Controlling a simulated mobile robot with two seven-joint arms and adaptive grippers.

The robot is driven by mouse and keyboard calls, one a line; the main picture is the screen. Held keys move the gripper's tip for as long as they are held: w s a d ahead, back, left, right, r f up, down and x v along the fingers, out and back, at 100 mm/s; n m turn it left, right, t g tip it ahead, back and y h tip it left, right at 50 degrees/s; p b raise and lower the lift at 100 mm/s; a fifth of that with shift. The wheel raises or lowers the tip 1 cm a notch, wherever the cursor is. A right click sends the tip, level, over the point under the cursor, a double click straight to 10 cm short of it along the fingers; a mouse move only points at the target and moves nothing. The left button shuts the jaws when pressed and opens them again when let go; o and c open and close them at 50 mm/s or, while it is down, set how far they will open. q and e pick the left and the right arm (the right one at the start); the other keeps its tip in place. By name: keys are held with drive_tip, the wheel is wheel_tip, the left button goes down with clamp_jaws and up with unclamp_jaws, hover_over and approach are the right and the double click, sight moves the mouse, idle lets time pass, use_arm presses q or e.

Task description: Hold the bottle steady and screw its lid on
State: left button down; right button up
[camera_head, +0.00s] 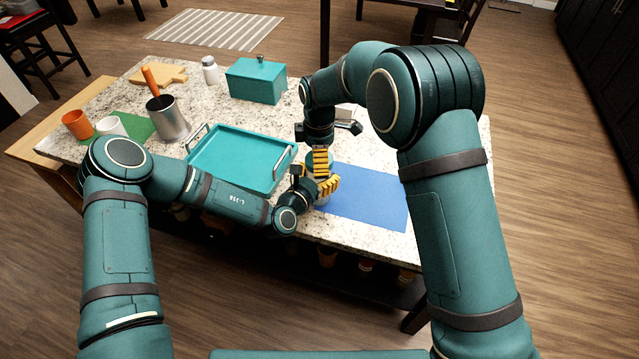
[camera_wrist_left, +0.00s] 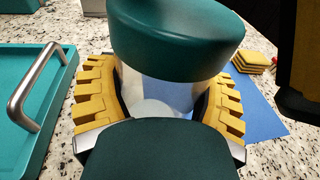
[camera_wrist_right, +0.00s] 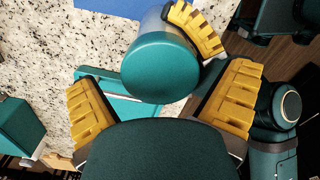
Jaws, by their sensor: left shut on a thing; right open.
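The bottle has a clear, pale body (camera_wrist_left: 165,92) and a wide teal lid (camera_wrist_left: 178,40) on top. The lid looks slightly tilted in the left wrist view; I cannot tell how tightly it sits. My left gripper (camera_head: 326,187) is shut around the bottle body, with yellow fingers on both sides below the lid. My right gripper (camera_head: 320,161) is above it, pointing down and open. In the right wrist view, the lid (camera_wrist_right: 160,68) lies ahead between its spread fingers, apparently untouched. In the head view the grippers mostly hide the bottle.
A blue mat (camera_head: 372,203) lies under and right of the bottle. A teal tray (camera_head: 232,160) with metal handles stands close left. Behind are a teal box (camera_head: 256,82), a white bottle (camera_head: 210,70) and a metal pot (camera_head: 168,120). The counter's front edge is near.

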drive_tip(key=shift+f, duration=0.8)
drive_tip(key=shift+c, duration=0.3)
drive_tip(key=c, duration=1.2)
drive_tip(key=o, duration=1.3)
drive_tip(key=shift+c, duration=0.2)
drive_tip(key=shift+r, duration=0.15)
drive_tip(key=shift+r, duration=2.15)
